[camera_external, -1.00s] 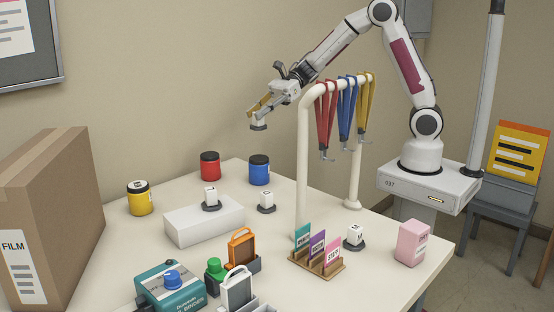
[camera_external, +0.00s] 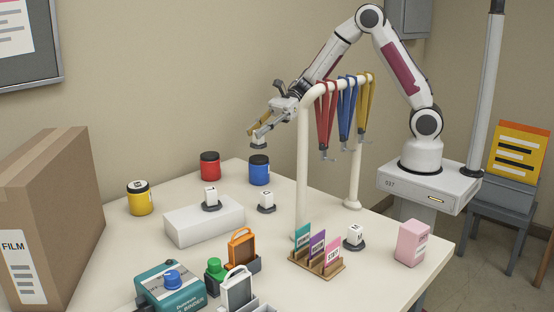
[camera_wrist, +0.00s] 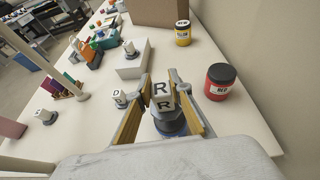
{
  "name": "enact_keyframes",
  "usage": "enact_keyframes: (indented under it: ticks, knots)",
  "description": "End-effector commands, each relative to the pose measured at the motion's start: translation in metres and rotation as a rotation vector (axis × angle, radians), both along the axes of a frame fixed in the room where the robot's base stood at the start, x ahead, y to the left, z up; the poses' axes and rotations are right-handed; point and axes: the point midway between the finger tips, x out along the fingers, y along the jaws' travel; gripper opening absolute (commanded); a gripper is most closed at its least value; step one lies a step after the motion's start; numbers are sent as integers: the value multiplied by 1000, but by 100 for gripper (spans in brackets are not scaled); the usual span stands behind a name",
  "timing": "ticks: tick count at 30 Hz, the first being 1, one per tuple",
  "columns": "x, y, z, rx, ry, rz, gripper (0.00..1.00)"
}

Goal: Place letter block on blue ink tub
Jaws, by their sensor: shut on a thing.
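My gripper (camera_external: 260,137) is shut on a white letter block marked R (camera_wrist: 162,96), which has a dark round base. The block is upright, and its base (camera_external: 258,146) shows just above the blue ink tub (camera_external: 259,172), with a small gap between them. The blue tub has a black lid and stands near the back edge of the table. In the wrist view the two fingers (camera_wrist: 161,105) flank the R block, and the tub is largely hidden behind the block and its base.
A red tub (camera_external: 210,166) stands left of the blue tub, a yellow tub (camera_external: 140,198) farther left. Other letter blocks stand on a white box (camera_external: 205,222) and the table (camera_external: 266,201). A white rack (camera_external: 303,165) with hanging lanyards rises close to the right of my gripper.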

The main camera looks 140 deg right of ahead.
Motion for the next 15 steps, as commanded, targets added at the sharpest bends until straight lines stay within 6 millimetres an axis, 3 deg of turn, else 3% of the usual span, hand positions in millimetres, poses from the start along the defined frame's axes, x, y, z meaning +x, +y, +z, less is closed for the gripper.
enact_keyframes:
  ticks: [7,15]
  knots:
    - [0,0,-2,0,-1,0,0]
    - [0,0,-27,2,-1,0,0]
